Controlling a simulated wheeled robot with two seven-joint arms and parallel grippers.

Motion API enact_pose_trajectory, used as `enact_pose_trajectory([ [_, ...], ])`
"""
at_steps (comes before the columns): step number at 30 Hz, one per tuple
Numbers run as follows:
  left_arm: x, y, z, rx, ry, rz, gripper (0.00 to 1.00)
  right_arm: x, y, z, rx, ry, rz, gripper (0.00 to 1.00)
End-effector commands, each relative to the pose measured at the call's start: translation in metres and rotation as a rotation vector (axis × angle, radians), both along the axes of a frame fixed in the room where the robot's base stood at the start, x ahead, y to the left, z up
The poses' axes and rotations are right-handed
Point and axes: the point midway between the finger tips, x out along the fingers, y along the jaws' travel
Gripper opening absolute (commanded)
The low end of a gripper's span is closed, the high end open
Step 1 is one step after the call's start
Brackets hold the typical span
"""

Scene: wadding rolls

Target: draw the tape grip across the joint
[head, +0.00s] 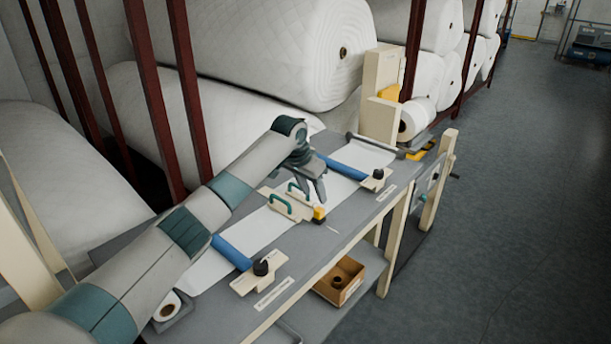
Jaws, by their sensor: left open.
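A white web (264,226) runs along the grey bench. A cream plate (294,212) with two green handles (279,204) lies across its middle. I cannot make out the joint line itself. A small yellow block with a dark base (319,212), which may be the tape grip, sits at the plate's right end. My left gripper (313,196) is open and points down over the plate, just above and behind the yellow block. Its fingers appear empty; I cannot tell whether they touch anything. My right gripper is out of view.
Blue bars (232,252) and (342,168) with black knobs cross the web on either side. A cardboard box (339,281) sits on the lower shelf. Large white rolls (265,45) and dark red posts (186,90) stand behind. Grey floor (510,200) is clear at right.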

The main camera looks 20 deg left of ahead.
Motion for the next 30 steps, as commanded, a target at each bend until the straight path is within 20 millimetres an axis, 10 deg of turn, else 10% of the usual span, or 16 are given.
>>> enact_pose_trajectory([
  [13, -0.028, 0.010, 0.072, -0.001, -0.002, -0.001, 0.41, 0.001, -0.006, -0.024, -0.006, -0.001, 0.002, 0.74],
  [30, -0.033, 0.012, 0.085, 0.000, 0.001, 0.000, 0.41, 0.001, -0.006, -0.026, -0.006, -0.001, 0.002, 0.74],
])
